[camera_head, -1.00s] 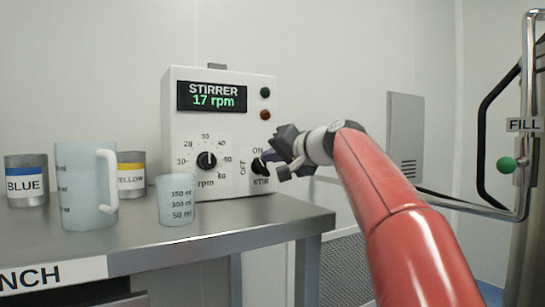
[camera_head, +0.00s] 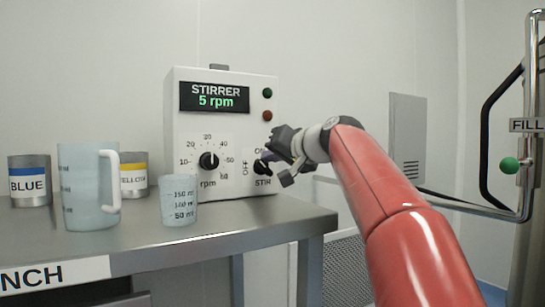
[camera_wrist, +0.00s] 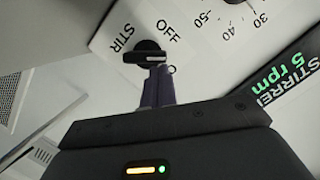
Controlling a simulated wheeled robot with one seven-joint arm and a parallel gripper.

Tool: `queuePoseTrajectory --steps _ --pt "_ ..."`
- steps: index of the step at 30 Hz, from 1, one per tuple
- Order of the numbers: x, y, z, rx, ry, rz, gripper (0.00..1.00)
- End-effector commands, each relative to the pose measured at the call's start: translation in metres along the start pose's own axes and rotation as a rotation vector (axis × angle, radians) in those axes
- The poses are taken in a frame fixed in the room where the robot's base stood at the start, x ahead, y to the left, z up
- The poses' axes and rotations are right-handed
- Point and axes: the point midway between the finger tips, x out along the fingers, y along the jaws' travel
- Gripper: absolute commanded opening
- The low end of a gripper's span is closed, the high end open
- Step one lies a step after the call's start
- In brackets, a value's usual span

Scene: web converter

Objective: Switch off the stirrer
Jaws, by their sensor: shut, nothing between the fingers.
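The white stirrer control box (camera_head: 222,130) stands on the bench, and its display (camera_head: 214,97) reads 5 rpm. The black STIR switch (camera_head: 259,166), marked ON and OFF, is low on the right of its front, partly hidden by my gripper. In the wrist view the switch (camera_wrist: 146,54) shows beside the OFF and STIR labels. My gripper (camera_head: 268,156) is shut and empty, its fingertips (camera_wrist: 159,74) right at the switch. I cannot tell for sure whether they touch it or which way it points. The rpm dial (camera_head: 208,161) is to its left.
A jug (camera_head: 88,190), a small beaker (camera_head: 179,200), a blue-labelled tin (camera_head: 29,182) and a yellow-labelled tin (camera_head: 133,175) stand left on the metal bench (camera_head: 150,254). A wall panel (camera_head: 407,140) and a pipe frame (camera_head: 529,100) are to the right.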

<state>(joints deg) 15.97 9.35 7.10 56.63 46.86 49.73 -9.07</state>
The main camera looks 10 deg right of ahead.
Motion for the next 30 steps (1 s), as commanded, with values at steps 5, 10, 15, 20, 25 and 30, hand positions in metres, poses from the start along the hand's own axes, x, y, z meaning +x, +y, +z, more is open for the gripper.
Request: queuePoseTrajectory --steps 5,10,15,20,25,30 --pt "0.0003 -0.0019 0.001 -0.036 -0.001 0.007 0.0" --pt "0.0005 -0.0026 0.0015 -0.072 -0.001 0.016 0.0" --pt "0.0005 -0.0034 0.002 -0.106 -0.001 0.025 0.0" --pt "0.0007 -0.0042 0.0026 -0.138 -0.001 0.033 0.0" --pt "0.0008 -0.0049 0.0031 -0.168 -0.001 0.041 0.0" --pt "0.0011 -0.0059 0.0037 -0.197 -0.001 0.048 0.0"
